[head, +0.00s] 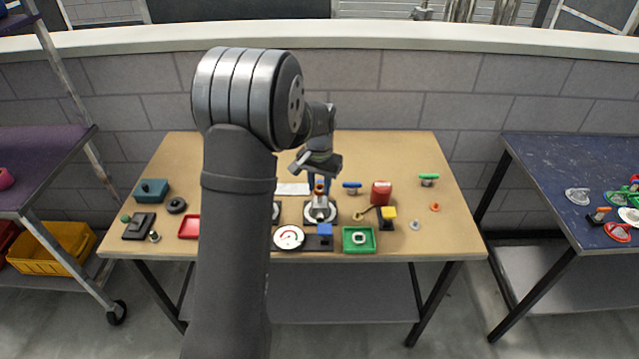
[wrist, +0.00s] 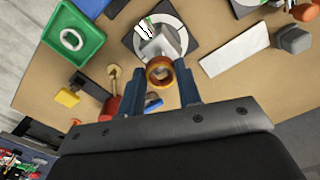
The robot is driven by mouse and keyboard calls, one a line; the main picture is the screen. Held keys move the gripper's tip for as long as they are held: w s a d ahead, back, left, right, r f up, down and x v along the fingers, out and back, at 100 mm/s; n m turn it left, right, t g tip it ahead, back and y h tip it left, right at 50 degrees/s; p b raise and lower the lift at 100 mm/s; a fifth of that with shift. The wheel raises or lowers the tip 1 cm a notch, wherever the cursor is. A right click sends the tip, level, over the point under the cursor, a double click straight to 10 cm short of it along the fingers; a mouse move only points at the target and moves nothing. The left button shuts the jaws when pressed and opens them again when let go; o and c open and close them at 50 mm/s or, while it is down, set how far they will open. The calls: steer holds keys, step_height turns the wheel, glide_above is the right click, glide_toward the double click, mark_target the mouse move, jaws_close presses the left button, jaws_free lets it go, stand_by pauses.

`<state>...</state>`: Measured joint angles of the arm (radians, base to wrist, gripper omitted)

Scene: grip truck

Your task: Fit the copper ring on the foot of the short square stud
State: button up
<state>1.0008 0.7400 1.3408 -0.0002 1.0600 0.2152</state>
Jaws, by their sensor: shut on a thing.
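My gripper (wrist: 161,92) is shut on the copper ring (wrist: 160,72), which sits between the two blue fingertips with its hole facing the wrist camera. A grey, square-looking stud (wrist: 151,47) stands right behind the ring on a white round disc (wrist: 184,38) over a dark plate. In the head view my gripper (head: 319,184) is above this grey stud (head: 320,203), and the copper ring (head: 319,188) shows at its top. The ring overlaps the stud's top in both views. I cannot tell whether it is around the stud or just above it. The stud's foot is partly hidden.
A green tray (head: 373,245), a white dial (head: 288,237), a red container (head: 381,193) and a yellow block (head: 388,213) stand close around. A white card (head: 292,189) lies behind left.

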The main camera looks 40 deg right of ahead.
mark_target(319, 195)
steer(key=shift+f, duration=0.65)
steer(key=shift+f, duration=0.3)
steer(key=shift+f, duration=0.4)
steer(key=shift+f, duration=0.7)
stand_by(1.1)
steer(key=o, duration=1.4)
steer(key=shift+o, duration=0.2)
steer(key=shift+r, duration=3.75)
